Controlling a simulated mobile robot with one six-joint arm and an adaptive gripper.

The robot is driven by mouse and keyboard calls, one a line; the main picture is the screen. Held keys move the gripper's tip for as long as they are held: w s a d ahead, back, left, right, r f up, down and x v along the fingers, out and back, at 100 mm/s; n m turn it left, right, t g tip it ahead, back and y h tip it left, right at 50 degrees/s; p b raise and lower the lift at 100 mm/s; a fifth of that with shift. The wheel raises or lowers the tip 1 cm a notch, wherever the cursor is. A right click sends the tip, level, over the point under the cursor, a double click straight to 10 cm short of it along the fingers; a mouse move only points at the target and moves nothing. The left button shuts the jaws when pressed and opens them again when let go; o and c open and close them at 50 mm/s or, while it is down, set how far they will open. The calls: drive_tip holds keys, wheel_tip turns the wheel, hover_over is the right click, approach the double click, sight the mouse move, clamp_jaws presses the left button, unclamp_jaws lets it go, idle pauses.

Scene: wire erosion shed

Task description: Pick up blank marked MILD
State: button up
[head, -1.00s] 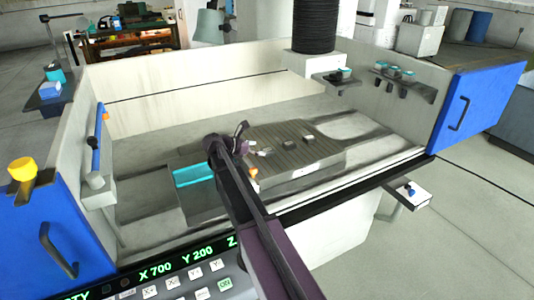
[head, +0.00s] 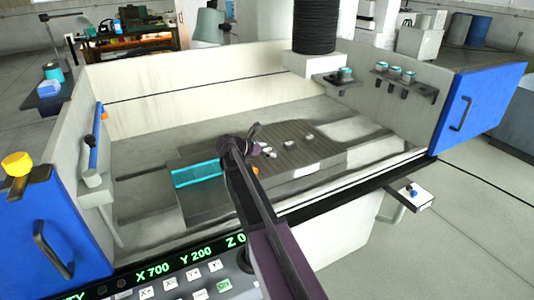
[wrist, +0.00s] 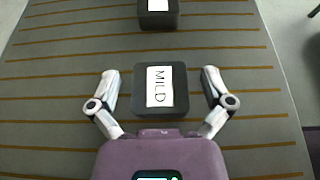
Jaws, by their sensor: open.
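The blank marked MILD (wrist: 180,90) is a dark grey block with a white label on top, in the middle of the wrist view. It lies on the slotted table plate (wrist: 60,100). My gripper (wrist: 161,82) is open, with one finger on each side of the blank and a gap on both sides. I cannot tell how high the fingers are above the plate. In the head view my gripper (head: 254,135) is over the slotted plate (head: 325,155), and my arm and gripper hide part of what lies below them.
Another dark blank with a white label (wrist: 158,18) lies beyond the first in the wrist view. A teal-lined tray (head: 195,174) is left of my gripper in the head view. Tank walls (head: 190,65) surround the plate. A control panel (head: 165,275) is in front.

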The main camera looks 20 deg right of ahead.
sight(269, 149)
drive_tip(key=c, duration=1.3)
drive_tip(key=shift+r, duration=0.2)
drive_tip(key=shift+c, duration=0.2)
wheel_tip(269, 149, up, 3)
drive_tip(key=p, duration=0.3)
drive_tip(key=shift+f, duration=0.1)
drive_tip(key=s+a+r+p, duration=0.1)
drive_tip(key=s+a+p, duration=0.1)
drive_tip(key=s, duration=1.3)
drive_tip(key=shift+s+a+r, duration=0.35)
drive_tip(key=shift+a+r, duration=0.05)
drive_tip(key=shift+a, duration=0.05)
